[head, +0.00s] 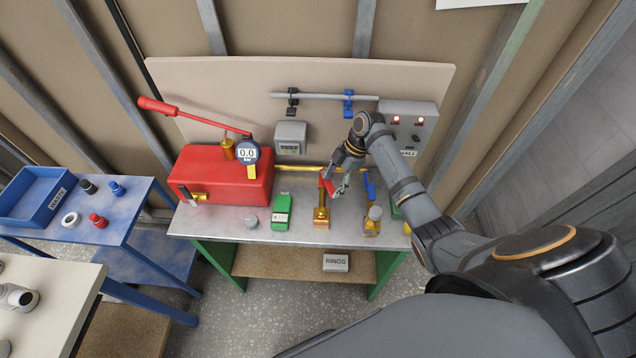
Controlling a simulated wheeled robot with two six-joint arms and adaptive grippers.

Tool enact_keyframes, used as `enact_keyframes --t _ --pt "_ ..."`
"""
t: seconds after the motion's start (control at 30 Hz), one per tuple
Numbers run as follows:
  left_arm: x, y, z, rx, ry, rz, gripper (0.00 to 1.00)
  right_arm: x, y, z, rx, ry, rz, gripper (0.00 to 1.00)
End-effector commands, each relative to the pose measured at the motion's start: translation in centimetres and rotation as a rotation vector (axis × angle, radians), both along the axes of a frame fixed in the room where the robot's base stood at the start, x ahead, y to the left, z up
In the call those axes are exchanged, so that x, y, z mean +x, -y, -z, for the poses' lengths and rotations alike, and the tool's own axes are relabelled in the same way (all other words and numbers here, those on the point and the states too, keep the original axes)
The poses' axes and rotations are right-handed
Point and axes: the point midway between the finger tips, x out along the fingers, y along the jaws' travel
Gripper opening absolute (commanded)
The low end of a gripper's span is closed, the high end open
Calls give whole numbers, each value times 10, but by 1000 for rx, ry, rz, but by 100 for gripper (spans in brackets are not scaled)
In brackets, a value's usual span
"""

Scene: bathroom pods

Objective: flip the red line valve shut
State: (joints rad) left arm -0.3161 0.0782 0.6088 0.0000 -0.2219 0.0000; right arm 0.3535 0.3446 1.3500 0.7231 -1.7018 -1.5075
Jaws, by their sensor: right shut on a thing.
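The red line valve is a brass body (321,214) on the bench, with a red lever (327,185) standing up at its top. My right gripper (334,184) reaches down from the right and is shut on the red lever. The dark fingers hide part of the lever. The lever looks raised and slightly tilted, but its exact angle is hard to tell. My left gripper is not in view.
A blue-handled brass valve (372,224) stands close to the right. A green box (280,210) and a red pump tank (222,177) with gauge (247,152) stand to the left. A blue side table (80,230) is at left.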

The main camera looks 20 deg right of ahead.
Motion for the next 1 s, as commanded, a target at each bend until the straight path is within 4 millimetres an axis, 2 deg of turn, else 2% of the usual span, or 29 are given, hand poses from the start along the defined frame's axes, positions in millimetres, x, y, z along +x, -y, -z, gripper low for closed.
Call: enact_keyframes --t 0.1,0.23,0.27,0.4,0.6,0.77,0.87,1.0 --pt "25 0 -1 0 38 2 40 -3 0 3 0 -7 -3 4" --pt "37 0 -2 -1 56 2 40 -3 0 4 0 -8 -2 4" --pt "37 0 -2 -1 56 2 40 -3 0 4 0 -8 -2 63" --pt "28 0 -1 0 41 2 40 -2 0 3 -1 -6 -1 82" --pt "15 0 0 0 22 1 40 -1 0 2 -1 -3 -1 84" --pt "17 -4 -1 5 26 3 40 0 0 -1 -1 -1 -1 84" --pt "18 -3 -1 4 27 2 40 0 0 -14 -1 3 -2 84" --pt "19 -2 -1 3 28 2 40 0 0 -45 -2 3 -2 84"
